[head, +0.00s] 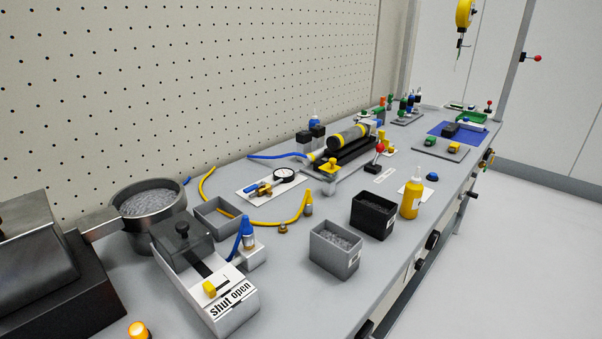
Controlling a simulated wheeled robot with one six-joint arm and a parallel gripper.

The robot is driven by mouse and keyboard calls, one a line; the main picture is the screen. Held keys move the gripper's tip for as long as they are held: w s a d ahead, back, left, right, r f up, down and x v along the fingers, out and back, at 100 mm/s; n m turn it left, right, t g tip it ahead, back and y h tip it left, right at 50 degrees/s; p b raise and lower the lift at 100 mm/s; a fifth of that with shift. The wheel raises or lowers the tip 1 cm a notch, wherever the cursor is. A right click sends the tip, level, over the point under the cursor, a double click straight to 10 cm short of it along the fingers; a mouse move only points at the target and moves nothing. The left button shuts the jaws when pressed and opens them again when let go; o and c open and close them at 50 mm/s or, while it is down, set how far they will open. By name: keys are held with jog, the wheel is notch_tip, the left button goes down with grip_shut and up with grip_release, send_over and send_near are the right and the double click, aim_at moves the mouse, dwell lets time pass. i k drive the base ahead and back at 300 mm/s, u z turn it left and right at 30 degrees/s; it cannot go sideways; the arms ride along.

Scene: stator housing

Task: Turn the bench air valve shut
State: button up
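A white plate (245,194) lies on the bench near the pegboard. On it are a brass fitting with a blue lever (257,187) and a round white gauge (285,175). This looks like an air valve, but no label on it is readable. Its lever lies low, and I cannot tell whether it is open or shut. A grey unit (235,316) in front carries the words "shut open" and a yellow knob (209,288) beside a dark slot. The knob sits toward the "shut" word. My gripper is not in view.
A metal bowl (148,200) stands at left. A yellow hose (260,221) and blue hose (275,156) cross the bench. A grey bin (335,250), black bin (372,216) and yellow bottle (411,198) stand near the front edge. Clear floor lies at right.

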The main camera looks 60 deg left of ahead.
aim_at(253, 187)
jog(key=i, duration=0.9)
jog(key=u, duration=3.2)
jog(key=i, duration=0.5)
jog(key=z, duration=0.05)
jog(key=k, duration=1)
jog(key=z, duration=0.5)
jog(key=i, duration=0.6)
jog(key=u, duration=0.65)
